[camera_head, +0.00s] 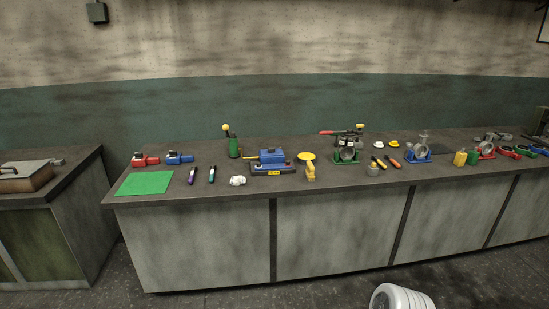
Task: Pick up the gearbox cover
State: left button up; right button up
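I cannot tell for sure which thing is the gearbox cover; no part is marked as such at this size. Possible parts on the long workbench (225,193) include a small whitish casting (237,181) near the front edge, a yellow part with a round top (309,170), a grey casting on a blue base (418,150) and a grey casting on a green base (346,152). All rest on the bench top.
A green mat (145,183), red (145,160) and blue (179,158) parts and two markers lie at the left. A blue block (271,157) stands mid-bench. A yellow cylinder (460,158) and several red parts crowd the right. A lower bench (75,192) stands left.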

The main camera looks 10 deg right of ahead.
aim_at(270, 152)
jog(key=z, duration=0.3)
jog(key=i, duration=1)
jog(key=u, duration=0.05)
